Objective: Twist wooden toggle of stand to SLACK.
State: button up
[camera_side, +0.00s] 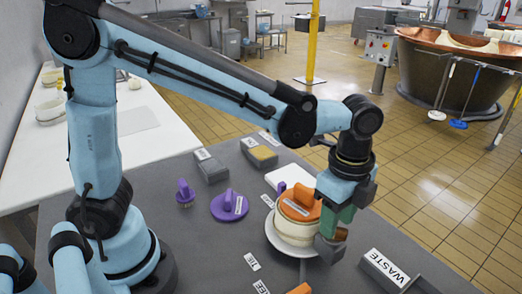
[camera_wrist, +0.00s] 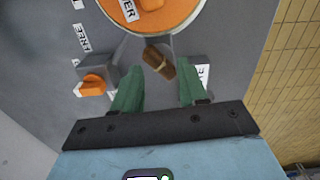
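The wooden toggle (camera_wrist: 159,63) is a brown block lying slantwise just beyond and between my fingertips in the wrist view. In the side view only a bit of brown (camera_side: 341,234) shows beside my fingers. My gripper (camera_wrist: 160,80) has two green fingers apart, with visible gaps to either side of the toggle. In the side view my gripper (camera_side: 335,222) points down at the right of the stand. The stand holds a pale round mould (camera_side: 291,230) under an orange lid (camera_side: 299,204) with a label. A label (camera_wrist: 203,74) is partly hidden by the right finger; I cannot read SLACK.
A grey block with an orange knob (camera_wrist: 93,84) stands left of my fingers. A WASTE tray (camera_side: 390,270) is at the right front. Purple-handled tools (camera_side: 229,205) and grey containers (camera_side: 211,167) stand left of and behind the mould. Bare grey table lies between them.

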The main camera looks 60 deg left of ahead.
notch_tip(320, 180, up, 11)
jog(key=w+a+r+n+t, duration=0.2)
jog(key=a+n, duration=1)
jog(key=w+a+r+n+t, duration=0.2)
jog(key=w+a+n, duration=0.1)
jog(key=a+n, duration=0.8)
jog(key=shift+w+a+r+n+y, duration=0.15)
jog(key=shift+w+a+n+y, duration=0.25)
jog(key=shift+a, duration=0.9)
jog(key=s+d+f+m+g, duration=0.2)
jog(key=s+d+f+m, duration=0.1)
jog(key=d+m, duration=0.8)
jog(key=s+d+f+m+g, duration=0.25)
jog(key=d+m, duration=0.35)
jog(key=d, duration=0.9)
jog(key=shift+t+h, duration=0.25)
jog(key=shift+h, duration=0.15)
jog(key=f, duration=1.1)
jog(key=shift+s+a+f, duration=0.15)
jog(key=shift+a+f, duration=0.05)
